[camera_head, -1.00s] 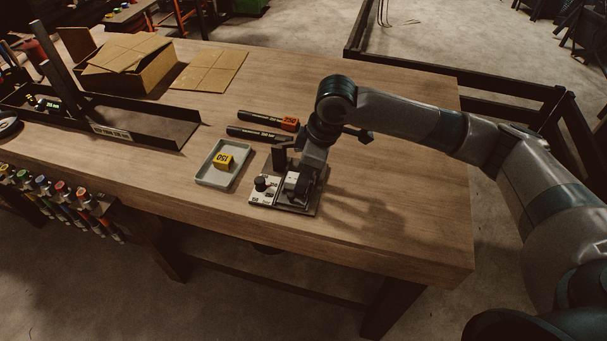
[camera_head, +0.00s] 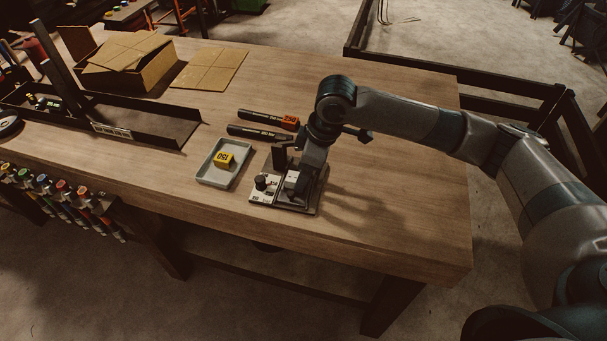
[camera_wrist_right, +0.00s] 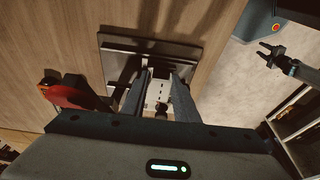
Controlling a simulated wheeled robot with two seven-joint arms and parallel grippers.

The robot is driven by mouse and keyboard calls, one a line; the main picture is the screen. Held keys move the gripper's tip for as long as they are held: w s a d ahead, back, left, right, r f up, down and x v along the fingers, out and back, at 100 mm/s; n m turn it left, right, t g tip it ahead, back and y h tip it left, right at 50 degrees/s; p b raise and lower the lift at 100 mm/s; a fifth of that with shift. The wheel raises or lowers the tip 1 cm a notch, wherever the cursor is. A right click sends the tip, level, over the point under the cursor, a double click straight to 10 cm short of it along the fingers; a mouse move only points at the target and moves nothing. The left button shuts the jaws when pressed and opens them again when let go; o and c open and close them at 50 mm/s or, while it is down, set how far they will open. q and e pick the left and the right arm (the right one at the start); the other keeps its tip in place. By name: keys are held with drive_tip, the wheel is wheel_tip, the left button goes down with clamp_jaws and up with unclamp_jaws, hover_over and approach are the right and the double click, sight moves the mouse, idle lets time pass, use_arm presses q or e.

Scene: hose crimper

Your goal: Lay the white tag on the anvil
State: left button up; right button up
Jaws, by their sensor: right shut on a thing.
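The crimper base with the anvil (camera_head: 262,196) stands near the table's front edge, with a dark knob and pale labelled plates on it. My right gripper (camera_head: 291,188) is low over its right half. In the right wrist view its two fingers (camera_wrist_right: 160,80) are shut on a pale, spotted piece (camera_wrist_right: 155,92), which looks like the white tag. The fingers hide its edges, and I cannot tell whether it touches the anvil. What looks like my left gripper (camera_wrist_right: 269,54) shows at the right of the wrist view, its prongs apart and empty, away from the crimper.
A grey tray (camera_head: 205,178) with a yellow 150 block (camera_head: 224,161) stands left of the crimper. Two dark bars lie behind, one with an orange 250 block (camera_head: 290,123). A cardboard box (camera_head: 130,68) and a black rack (camera_head: 150,128) stand farther left. The table's right side is clear.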

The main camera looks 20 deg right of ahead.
drive_tip(key=shift+f+p, duration=0.3)
drive_tip(key=shift+p, duration=0.05)
idle(0.4)
drive_tip(key=shift+f+p, duration=0.2)
drive_tip(key=shift+p, duration=0.85)
idle(1.4)
drive_tip(key=o, duration=1.2)
drive_tip(key=shift+r+p, duration=2.85)
drive_tip(key=shift+p, duration=0.25)
drive_tip(key=shift+r, duration=1.15)
